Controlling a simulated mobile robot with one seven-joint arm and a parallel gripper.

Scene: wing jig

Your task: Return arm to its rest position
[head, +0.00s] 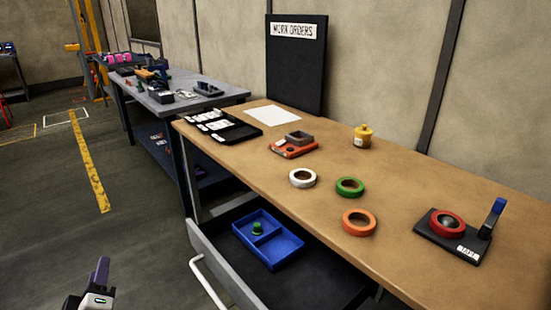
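My gripper (89,288) shows at the bottom left edge of the head view, low over the grey floor and left of the open drawer. Only part of it is in the picture, with a dark purplish upright piece and a grey body with a small light label. I see nothing held in it, but I cannot tell how far its fingers are apart. It is apart from the workbench (400,215) and the drawer (212,270). The rest of my arm is out of view.
The drawer stands open with a blue tray (283,257) holding a green object (257,228). White (302,178), green (349,187) and orange (359,222) tape rolls lie on the bench. A red roll (446,223) sits on a black stand. Floor at left is clear.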

